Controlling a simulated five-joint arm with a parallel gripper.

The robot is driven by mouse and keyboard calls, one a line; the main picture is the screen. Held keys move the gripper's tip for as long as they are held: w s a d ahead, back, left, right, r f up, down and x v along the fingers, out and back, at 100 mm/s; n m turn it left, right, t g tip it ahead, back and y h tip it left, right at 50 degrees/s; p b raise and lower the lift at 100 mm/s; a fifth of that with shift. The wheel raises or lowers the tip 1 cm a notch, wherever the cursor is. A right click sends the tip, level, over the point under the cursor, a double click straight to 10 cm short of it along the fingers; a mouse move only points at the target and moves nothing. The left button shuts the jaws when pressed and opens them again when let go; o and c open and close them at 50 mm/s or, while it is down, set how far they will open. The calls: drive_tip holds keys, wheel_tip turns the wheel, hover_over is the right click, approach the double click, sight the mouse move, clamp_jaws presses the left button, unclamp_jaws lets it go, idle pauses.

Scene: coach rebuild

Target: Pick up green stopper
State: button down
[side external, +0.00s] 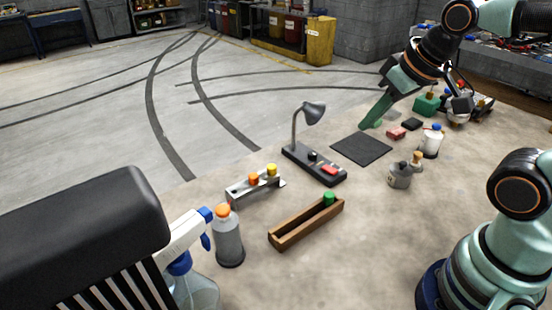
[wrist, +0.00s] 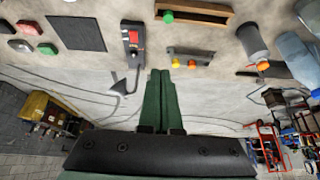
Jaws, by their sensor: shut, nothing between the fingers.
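The green stopper (side external: 328,198) stands at the far right end of a narrow wooden trough (side external: 290,231). In the wrist view the green stopper (wrist: 168,17) shows near the top edge, by the left end of the wooden trough (wrist: 208,12). My gripper (side external: 369,125) has green fingers and hangs near the far side of the black mat, well away from the stopper. In the wrist view my gripper (wrist: 160,72) has its two fingers together with nothing between them. The trough is partly cut off at the top of that view.
A metal rack (side external: 240,188) holds orange and yellow stoppers. A lamp (side external: 313,113) on a black base stands between the rack and the black mat (side external: 361,149). A grey bottle (side external: 228,241) stands left of the trough. A grey pot (side external: 399,178) and white bottle (side external: 432,142) stand to the right.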

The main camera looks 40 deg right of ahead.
drive_tip(key=c, duration=0.5)
unclamp_jaws()
drive_tip(key=m+g, duration=0.6)
drive_tip(key=m, duration=1.3)
hover_over(329, 194)
drive_tip(key=f, duration=1.5)
drive_tip(key=shift+w+d+f, duration=0.1)
drive_tip(key=shift+d+f, duration=0.15)
drive_tip(key=shift+f, duration=0.1)
drive_tip(key=shift+s+a+f, duration=0.1)
drive_tip(key=shift+a+f, duration=0.05)
drive_tip(key=shift+f, duration=1.2)
drive_tip(key=shift+s+a+f, duration=0.1)
drive_tip(key=shift+f, duration=1.25)
